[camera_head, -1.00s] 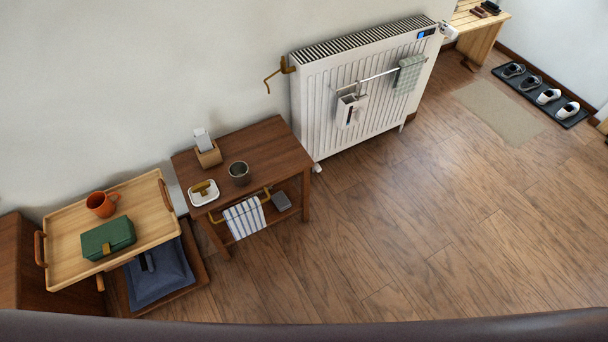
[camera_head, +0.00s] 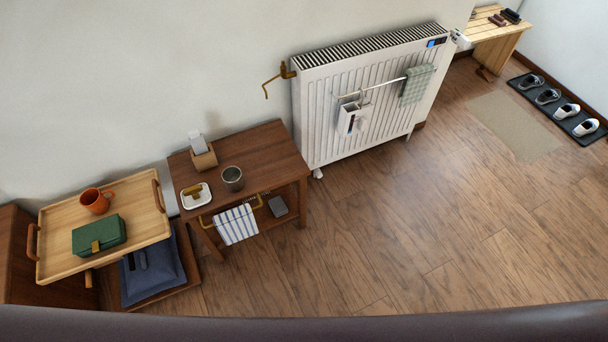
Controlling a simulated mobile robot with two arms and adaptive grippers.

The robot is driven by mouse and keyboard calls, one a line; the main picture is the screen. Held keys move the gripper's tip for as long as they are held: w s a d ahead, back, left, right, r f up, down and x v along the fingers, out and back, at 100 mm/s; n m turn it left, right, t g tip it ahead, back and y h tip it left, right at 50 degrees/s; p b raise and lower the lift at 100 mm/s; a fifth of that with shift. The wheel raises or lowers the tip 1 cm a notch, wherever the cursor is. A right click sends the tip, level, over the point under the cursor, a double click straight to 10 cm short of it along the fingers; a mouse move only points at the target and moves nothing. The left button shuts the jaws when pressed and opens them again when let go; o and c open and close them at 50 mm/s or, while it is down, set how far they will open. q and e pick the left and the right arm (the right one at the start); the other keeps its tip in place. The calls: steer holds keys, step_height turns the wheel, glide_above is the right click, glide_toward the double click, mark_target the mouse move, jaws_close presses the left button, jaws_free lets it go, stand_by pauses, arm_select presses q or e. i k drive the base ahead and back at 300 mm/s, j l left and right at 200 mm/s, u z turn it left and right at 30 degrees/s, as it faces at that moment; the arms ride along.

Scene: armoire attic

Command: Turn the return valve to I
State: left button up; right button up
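The white ribbed radiator (camera_head: 325,125) stands against the wall, its dark-slotted top grille facing up. A small blue display (camera_head: 432,43) is at its upper right corner. A white knob-like fitting (camera_head: 460,39) sticks out beyond that corner. A small white part (camera_head: 318,173) shows at the radiator's lower left, near the floor; I cannot tell whether it is a foot or a valve. No I marking is readable. Neither of my grippers is in view.
A rail (camera_head: 375,87) on the radiator holds a green cloth (camera_head: 417,85) and white holder (camera_head: 351,118). A brown side table (camera_head: 257,150) stands left, beside a wooden tray (camera_head: 145,225). A bench (camera_head: 492,45) and shoe mat (camera_head: 545,101) are right. The floor ahead is clear.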

mark_target(317, 172)
steer(key=i+l+u, duration=0.15)
steer(key=l+u, duration=0.2)
steer(key=i+l+u, duration=0.1)
steer(key=l+u, duration=0.3)
steer(key=i+l+u, duration=0.1)
steer(key=l+u, duration=0.25)
steer(key=j, duration=0.1)
